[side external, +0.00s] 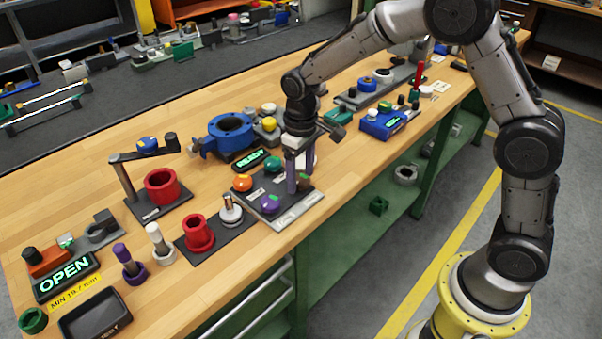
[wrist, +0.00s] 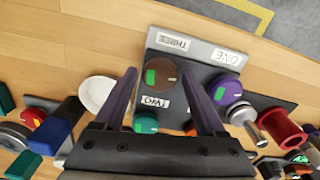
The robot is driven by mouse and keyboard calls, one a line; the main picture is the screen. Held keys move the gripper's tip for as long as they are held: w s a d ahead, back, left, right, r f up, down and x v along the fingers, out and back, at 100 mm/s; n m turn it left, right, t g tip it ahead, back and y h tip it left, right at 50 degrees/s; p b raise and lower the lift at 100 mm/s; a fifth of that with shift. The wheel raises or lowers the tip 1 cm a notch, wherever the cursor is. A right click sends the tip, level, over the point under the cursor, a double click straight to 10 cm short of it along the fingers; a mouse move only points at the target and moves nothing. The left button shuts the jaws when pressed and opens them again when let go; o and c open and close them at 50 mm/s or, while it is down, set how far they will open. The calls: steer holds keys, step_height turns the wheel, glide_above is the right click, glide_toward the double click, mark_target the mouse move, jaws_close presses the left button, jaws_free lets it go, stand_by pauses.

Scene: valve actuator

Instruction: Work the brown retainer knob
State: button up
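The brown knob (wrist: 164,76) has a bright green patch and sits by the label THREE on a grey panel (wrist: 196,52) in the wrist view. In the side view only a bit of it (side external: 304,179) shows beside the fingers. My gripper (wrist: 157,71) has purple fingers pointing down at the panel, also in the side view (side external: 297,186). The fingers are apart, one on each side of the brown knob in the wrist view. I see no contact, and cannot tell whether the tips reach down around the knob.
A purple knob (wrist: 226,90) by ONE sits close to one finger. A teal knob (wrist: 146,122) by TWO and an orange knob (side external: 242,182) share the panel. A READY display (side external: 250,160), a blue ring-shaped part (side external: 230,133) and a red cup (side external: 199,233) stand around it.

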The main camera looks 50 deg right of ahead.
mark_target(302, 178)
steer(key=shift+o, duration=0.6)
step_height(302, 178, up, 14)
stand_by(0.4)
steer(key=s+d+r+t, duration=0.3)
steer(key=s+d+r, duration=0.1)
steer(key=s+r, duration=0.75)
steer(key=s+f+m+t, duration=0.1)
steer(key=s+f, duration=0.4)
steer(key=s, duration=0.2)
steer(key=s+d+f+t, duration=0.1)
steer(key=s+f, duration=0.4)
steer(key=s, duration=0.3)
steer(key=shift+d+f+m+t, duration=0.15)
steer(key=shift+m+t, duration=0.15)
steer(key=shift+m, duration=0.1)
